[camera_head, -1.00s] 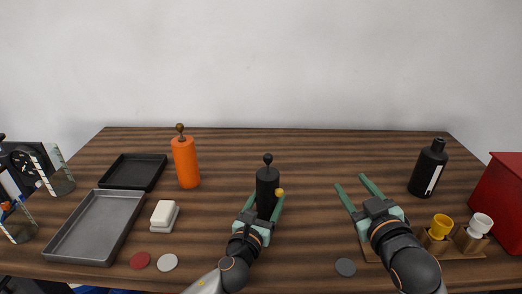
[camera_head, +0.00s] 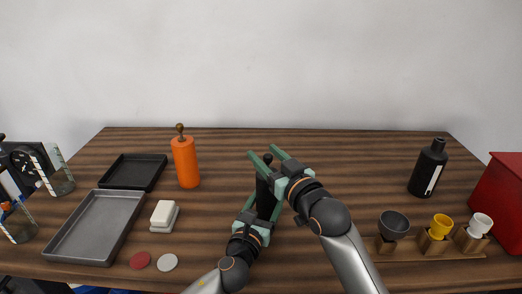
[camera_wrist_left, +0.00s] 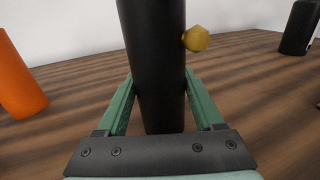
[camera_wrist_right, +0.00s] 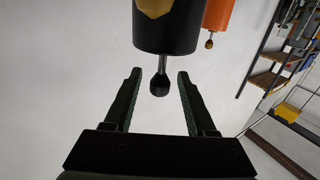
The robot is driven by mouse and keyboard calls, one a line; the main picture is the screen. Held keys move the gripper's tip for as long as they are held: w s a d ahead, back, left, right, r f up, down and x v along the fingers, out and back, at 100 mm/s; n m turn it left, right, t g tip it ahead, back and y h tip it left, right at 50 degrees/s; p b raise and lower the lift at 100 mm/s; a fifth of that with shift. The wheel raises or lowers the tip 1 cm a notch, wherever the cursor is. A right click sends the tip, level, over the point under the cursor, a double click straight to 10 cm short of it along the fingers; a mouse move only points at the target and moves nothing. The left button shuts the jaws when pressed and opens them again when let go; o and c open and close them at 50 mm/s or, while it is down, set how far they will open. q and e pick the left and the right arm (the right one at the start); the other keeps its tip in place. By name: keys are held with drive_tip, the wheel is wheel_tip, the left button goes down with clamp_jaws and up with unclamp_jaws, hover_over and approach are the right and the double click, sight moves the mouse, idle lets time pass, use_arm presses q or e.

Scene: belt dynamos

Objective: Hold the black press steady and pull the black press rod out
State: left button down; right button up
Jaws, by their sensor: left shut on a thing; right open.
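The black press (camera_wrist_left: 155,70) stands upright on the table, with a brass knob (camera_wrist_left: 195,38) on its side. My left gripper (camera_head: 262,212) is shut around its lower body; the left wrist view shows a green finger on either side. The black press rod (camera_wrist_right: 159,82) sticks out of the press top, a thin metal shaft with a dark round knob. My right gripper (camera_head: 262,158) is open at the rod's height. In the right wrist view the knob lies between its two fingers, with gaps on both sides. In the head view the right gripper hides part of the press.
An orange press (camera_head: 186,162) with its own rod stands to the left. A black bottle (camera_head: 428,168) and a cup rack (camera_head: 440,252) with several cups are at the right. Trays (camera_head: 62,258) lie at the left. The table behind the press is clear.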

drive_tip(key=shift+x, duration=1.3)
clamp_jaws()
idle(0.5)
